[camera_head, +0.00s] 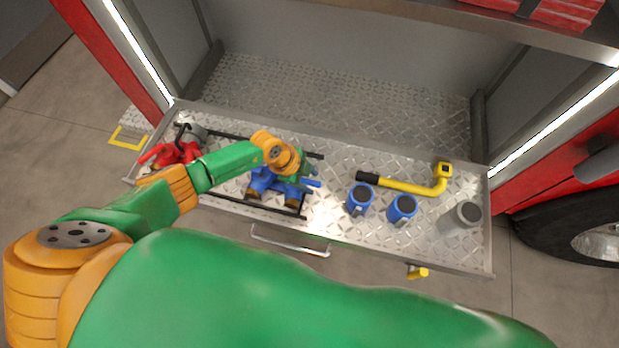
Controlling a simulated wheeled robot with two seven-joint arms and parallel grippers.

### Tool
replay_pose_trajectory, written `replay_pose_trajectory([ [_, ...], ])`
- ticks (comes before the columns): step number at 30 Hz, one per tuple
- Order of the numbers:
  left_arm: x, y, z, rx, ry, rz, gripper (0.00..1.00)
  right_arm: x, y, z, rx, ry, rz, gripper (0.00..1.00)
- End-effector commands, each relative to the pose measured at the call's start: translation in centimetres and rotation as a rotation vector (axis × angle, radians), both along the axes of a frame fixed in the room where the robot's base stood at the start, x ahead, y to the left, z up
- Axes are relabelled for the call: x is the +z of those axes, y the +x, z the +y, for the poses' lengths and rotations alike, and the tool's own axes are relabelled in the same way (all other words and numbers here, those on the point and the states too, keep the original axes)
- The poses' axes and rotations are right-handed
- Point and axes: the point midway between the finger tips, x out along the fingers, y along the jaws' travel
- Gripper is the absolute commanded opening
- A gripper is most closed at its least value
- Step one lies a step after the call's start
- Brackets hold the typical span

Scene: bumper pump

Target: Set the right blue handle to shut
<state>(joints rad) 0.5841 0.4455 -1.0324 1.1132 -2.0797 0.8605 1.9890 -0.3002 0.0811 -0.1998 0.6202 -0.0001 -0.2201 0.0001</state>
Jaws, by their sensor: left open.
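A blue fitting (262,182) with brownish ends sits on the metal tray, beneath and just in front of my left wrist. A short blue handle (311,183) sticks out on its right side. The wrist covers part of the fitting, so I cannot tell the handle's exact angle. My left gripper (308,171) is open and points down right beside the blue handle. Its fingers are small and partly hidden, and I cannot tell whether they touch the handle. My right gripper is not in view.
The pull-out tray (340,230) also holds a red fitting (178,153) at left, two blue cylinders (360,198) (402,208), a yellow bent tool (405,186) with a black grip and a grey cylinder (462,216). Dark rails flank the blue fitting. Red cabinet walls stand at both sides.

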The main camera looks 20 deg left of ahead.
Motion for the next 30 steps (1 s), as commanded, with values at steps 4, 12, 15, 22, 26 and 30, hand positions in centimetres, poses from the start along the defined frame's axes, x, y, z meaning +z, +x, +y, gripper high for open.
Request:
replay_pose_trajectory([
  [4,1.8,-0.2,0.6,-0.001,-0.001,-0.003,0.53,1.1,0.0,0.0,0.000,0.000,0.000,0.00],
  [12,6.1,-1.1,2.5,0.001,0.000,-0.002,0.53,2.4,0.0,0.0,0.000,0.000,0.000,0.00],
  [15,6.5,-1.3,2.7,0.000,0.000,0.000,0.53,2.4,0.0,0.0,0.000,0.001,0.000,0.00],
  [22,6.5,-1.3,2.7,0.000,0.000,0.000,0.53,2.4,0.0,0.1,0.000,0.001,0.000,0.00],
  [26,6.5,-1.3,2.7,0.000,0.000,0.000,0.53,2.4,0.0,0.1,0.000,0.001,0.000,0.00],
  [30,6.4,-1.3,2.7,0.001,0.000,0.000,0.53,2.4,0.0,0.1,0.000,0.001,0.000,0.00],
])
